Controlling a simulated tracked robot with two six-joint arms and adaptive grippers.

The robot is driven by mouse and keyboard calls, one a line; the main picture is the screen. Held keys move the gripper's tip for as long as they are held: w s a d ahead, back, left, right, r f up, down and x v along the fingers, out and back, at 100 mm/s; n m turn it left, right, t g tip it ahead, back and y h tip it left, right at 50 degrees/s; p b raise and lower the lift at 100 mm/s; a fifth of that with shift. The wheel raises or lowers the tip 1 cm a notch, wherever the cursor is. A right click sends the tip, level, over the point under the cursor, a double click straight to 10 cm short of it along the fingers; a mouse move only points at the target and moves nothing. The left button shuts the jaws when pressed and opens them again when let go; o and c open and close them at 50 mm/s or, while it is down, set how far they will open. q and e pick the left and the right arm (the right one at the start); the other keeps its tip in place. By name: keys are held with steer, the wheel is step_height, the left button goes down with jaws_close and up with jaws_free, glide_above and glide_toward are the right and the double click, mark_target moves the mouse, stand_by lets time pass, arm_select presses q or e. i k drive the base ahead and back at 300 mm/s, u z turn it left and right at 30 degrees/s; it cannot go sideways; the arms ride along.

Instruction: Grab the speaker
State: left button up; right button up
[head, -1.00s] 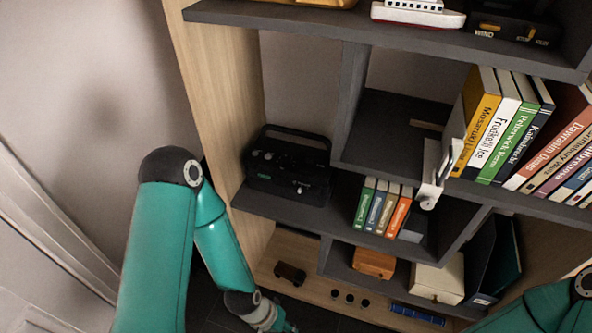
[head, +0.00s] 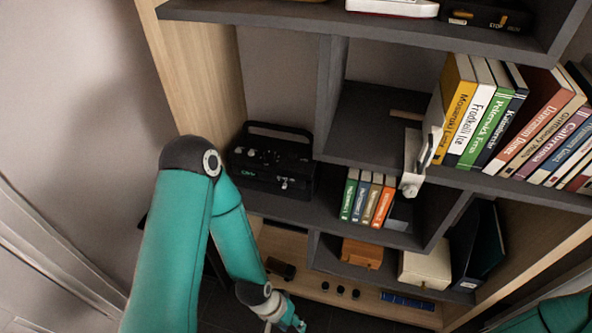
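The speaker (head: 272,162) is most likely the black box with a carry handle and knobs, standing on the middle-left shelf in the head view. My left arm's upper link stands in front of the shelf's left side and just overlaps the speaker's left edge. My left gripper (head: 292,322) is low at the bottom edge of the view, below the speaker and apart from it. It is partly cut off, and its finger opening cannot be made out. Part of my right arm shows at the bottom right, but its gripper is out of view.
The dark shelf board (head: 260,203) holds the speaker, with small books (head: 367,198) to its right. A white object (head: 413,160) hangs at a shelf edge. Large books (head: 490,120) fill the upper right. Lower down are an orange box (head: 362,253) and a cream box (head: 424,268).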

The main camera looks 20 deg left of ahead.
mark_target(250, 173)
steer(key=u, duration=1.6)
steer(key=i, duration=0.1)
steer(key=z, duration=3.15)
steer(key=k, duration=1.15)
steer(key=u, duration=0.15)
steer(key=k, duration=0.3)
steer(key=u, duration=4.35)
steer(key=k, duration=0.1)
steer(key=z, duration=2.6)
steer(key=i, duration=1)
steer(key=z, duration=0.1)
